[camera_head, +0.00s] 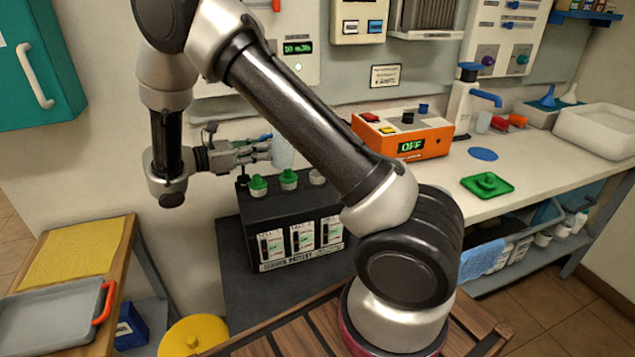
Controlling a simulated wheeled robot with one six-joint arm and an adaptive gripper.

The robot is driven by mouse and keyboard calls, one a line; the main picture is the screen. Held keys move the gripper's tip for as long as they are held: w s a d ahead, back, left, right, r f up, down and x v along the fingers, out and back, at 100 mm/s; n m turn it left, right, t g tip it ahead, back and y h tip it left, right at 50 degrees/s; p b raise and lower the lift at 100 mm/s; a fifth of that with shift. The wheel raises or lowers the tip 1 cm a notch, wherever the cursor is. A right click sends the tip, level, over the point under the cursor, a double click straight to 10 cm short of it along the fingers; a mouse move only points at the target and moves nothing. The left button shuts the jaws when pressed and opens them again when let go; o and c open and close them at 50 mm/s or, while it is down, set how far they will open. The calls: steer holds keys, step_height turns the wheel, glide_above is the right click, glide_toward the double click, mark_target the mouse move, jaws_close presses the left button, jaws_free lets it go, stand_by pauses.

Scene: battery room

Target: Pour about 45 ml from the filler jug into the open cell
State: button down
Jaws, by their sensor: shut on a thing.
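My gripper (262,149) is at the end of the arm, above the back of the black service battery (290,222). It is shut on a pale translucent vessel, the filler jug (283,152), which is partly hidden by the fingers and my arm link. The jug looks roughly upright; its liquid level cannot be made out. Below it, two green caps (258,186) (288,178) sit on the battery top. To their right is a pale opening without a green cap, the open cell (317,177), close beside my arm link. A loose green cap (487,182) lies in a green tray on the bench.
An orange charger (403,134) reading OFF stands on the bench behind the battery. A wooden side table (72,255) with a grey tray stands left.

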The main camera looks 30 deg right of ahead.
steer(key=shift+w+a+f+h+b, duration=0.1)
steer(key=shift+a+f+h+b, duration=0.1)
steer(key=shift+f+h+b, duration=0.35)
steer(key=shift+r, duration=0.1)
steer(key=c, duration=2.1)
jaws_free()
jaws_close()
steer(key=shift+r, duration=2.5)
